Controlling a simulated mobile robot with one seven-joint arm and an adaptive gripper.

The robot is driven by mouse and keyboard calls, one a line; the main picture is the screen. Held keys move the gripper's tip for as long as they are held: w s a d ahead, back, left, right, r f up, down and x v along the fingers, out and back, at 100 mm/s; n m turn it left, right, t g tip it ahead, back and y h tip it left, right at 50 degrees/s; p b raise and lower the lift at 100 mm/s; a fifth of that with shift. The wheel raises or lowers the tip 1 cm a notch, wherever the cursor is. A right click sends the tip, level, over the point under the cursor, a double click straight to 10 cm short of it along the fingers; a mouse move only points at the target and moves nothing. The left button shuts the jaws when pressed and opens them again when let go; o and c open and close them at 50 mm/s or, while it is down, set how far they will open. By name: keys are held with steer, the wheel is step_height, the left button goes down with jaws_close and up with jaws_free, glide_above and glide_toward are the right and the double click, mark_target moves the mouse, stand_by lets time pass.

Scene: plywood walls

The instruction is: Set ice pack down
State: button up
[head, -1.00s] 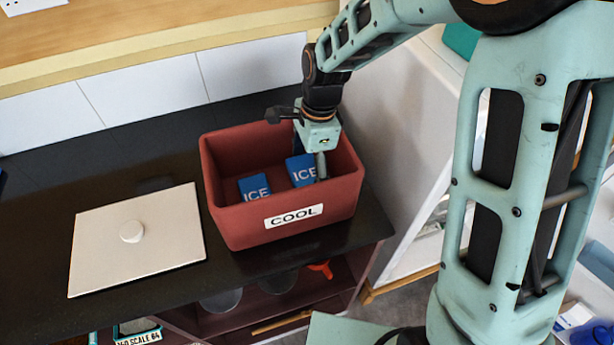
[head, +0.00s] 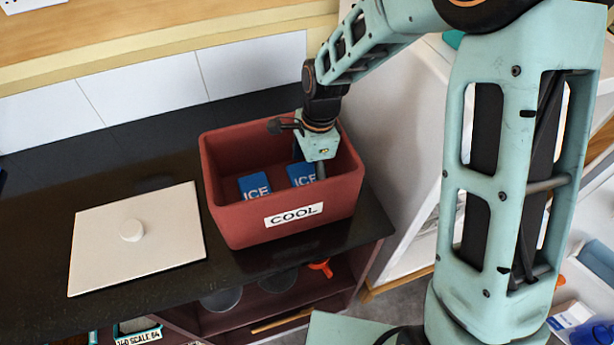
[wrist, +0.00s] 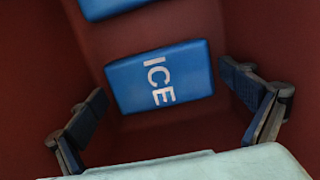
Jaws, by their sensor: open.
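Two blue ice packs marked ICE are inside the red box labelled COOL (head: 225,218). In the head view the left pack (head: 254,187) and the right pack (head: 301,175) sit side by side, their lower parts hidden by the front wall. My gripper (head: 319,170) reaches down into the box at the right pack. In the wrist view my gripper (wrist: 170,115) is open, its two fingers spread apart. One ice pack (wrist: 160,76) lies on the box floor between and beyond them, with gaps on both sides. The other pack (wrist: 115,6) is cut off at the top edge.
The box stands on a dark counter (head: 140,295), close to its right end. A pale square lid with a round knob (head: 135,255) lies left of the box. White wall tiles (head: 145,92) are behind. The box walls closely surround my gripper.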

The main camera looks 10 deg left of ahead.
mark_target(313, 179)
step_height(313, 179, up, 12)
steer(key=d, duration=0.1)
steer(key=shift+w+r, duration=0.15)
steer(key=shift+w, duration=0.2)
steer(key=shift+d, duration=0.1)
